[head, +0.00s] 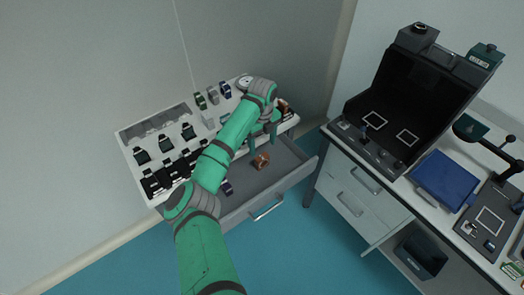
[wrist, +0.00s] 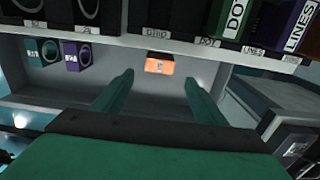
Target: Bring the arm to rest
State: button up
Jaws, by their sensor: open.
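My green arm reaches over the white cabinet and its pulled-out drawer (head: 290,178) in the head view. My gripper (head: 264,132) is above the drawer with its fingers pointing down. In the wrist view my gripper (wrist: 158,82) shows two green fingers spread apart with nothing between them. An orange block (wrist: 160,64) lies in the drawer beyond the fingertips, apart from them; it looks brown-orange in the head view (head: 262,160).
A purple block (wrist: 76,55) and a teal block (wrist: 42,52) also lie in the drawer. Labelled dark holders stand on the cabinet top (head: 127,134). To the right is a workbench with a black open case (head: 418,88) and a blue panel (head: 445,180). Blue floor is clear in front.

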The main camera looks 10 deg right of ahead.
jog(key=shift+r, duration=0.5)
